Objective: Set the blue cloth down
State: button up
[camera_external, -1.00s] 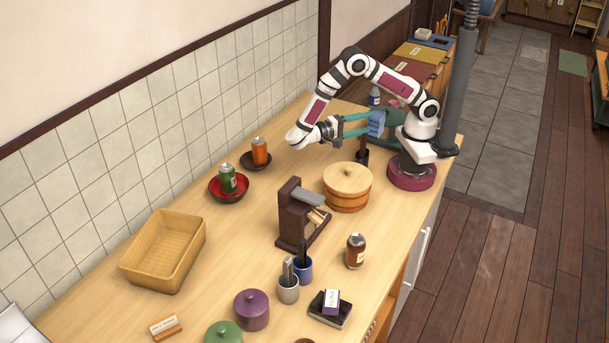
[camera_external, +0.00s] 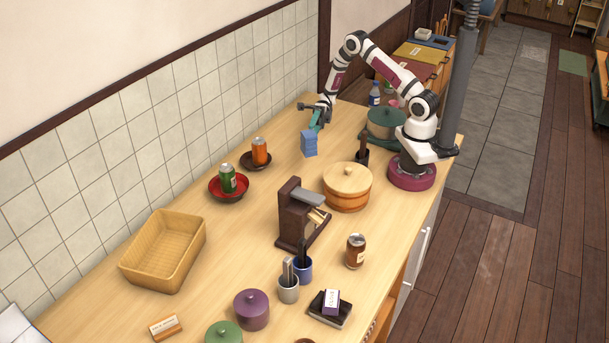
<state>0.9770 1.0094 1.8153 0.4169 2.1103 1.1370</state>
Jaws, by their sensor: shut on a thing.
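The blue cloth (camera_external: 309,145) is a small folded block at the far part of the counter, right of the orange can. My gripper (camera_external: 315,121) has teal fingers that reach down to the top of the cloth and are shut on it. The cloth hangs below the fingertips, over or on the bare wood; I cannot tell whether it touches the counter.
A lidded wooden tub (camera_external: 347,200) stands to the right, nearer the camera. Bare counter surrounds the cloth.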

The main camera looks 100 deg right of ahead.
jog(key=shift+m+t+h, duration=0.4)
jog(key=shift+m+t, duration=0.1)
jog(key=shift+t, duration=0.2)
jog(key=w+a+f, duration=0.7)
jog(key=shift+w+a+f, duration=0.1)
jog(key=shift+a+f, duration=0.15)
jog(key=shift+f, duration=1.95)
jog(key=o, duration=1.4)
jog(key=shift+f, duration=0.1)
jog(key=shift+c, duration=0.2)
